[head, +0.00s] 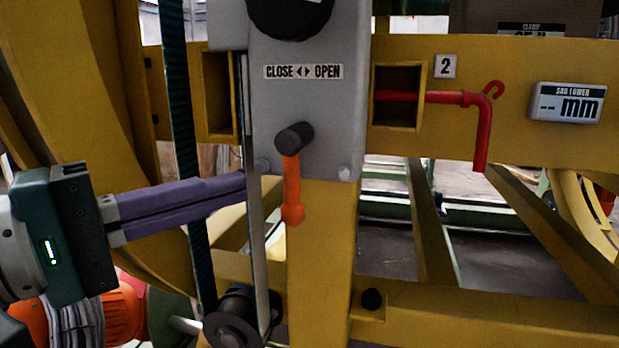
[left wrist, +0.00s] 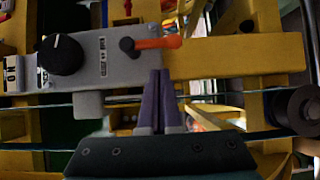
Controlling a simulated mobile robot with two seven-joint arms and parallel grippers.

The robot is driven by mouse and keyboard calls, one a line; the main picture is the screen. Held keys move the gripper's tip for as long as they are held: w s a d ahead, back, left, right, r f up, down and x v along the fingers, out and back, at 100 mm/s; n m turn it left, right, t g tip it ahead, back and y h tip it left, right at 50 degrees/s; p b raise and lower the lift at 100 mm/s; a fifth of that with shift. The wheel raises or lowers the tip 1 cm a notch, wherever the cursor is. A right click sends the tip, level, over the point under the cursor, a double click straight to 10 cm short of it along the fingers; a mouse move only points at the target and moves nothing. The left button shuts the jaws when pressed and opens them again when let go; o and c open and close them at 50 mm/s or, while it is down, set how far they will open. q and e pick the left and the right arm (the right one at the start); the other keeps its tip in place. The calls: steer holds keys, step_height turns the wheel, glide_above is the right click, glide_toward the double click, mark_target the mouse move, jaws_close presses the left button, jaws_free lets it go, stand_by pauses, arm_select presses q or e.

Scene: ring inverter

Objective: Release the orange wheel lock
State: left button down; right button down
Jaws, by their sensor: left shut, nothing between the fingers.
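The orange lever (head: 292,190) hangs straight down from a black pivot knob (head: 294,138) on a grey box (head: 305,110) labelled CLOSE and OPEN, with OPEN on the right. In the left wrist view, the orange lever (left wrist: 158,42) shows just beyond the fingertips, pointing right. My left gripper (head: 243,186) comes in from the left with its purple fingers shut and empty. Its tips end left of the lever, with a visible gap. The shut fingers also show in the left wrist view (left wrist: 160,75). My right gripper is not in view.
A thin grey vertical strip (head: 254,240) runs beside the fingertips. A dark belt (head: 182,110) and black roller (head: 235,315) stand left. A red bent rod (head: 480,130) sticks out of the yellow beam at right. The space right of the lever looks open.

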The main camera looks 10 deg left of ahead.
mark_target(296, 172)
arm_select(q)
steer(key=d, duration=0.2)
steer(key=shift+w+d, duration=0.15)
steer(key=shift+d, duration=0.15)
steer(key=shift+d+f+n+b, duration=0.15)
steer(key=shift+n+b, duration=0.25)
steer(key=shift+b, duration=0.05)
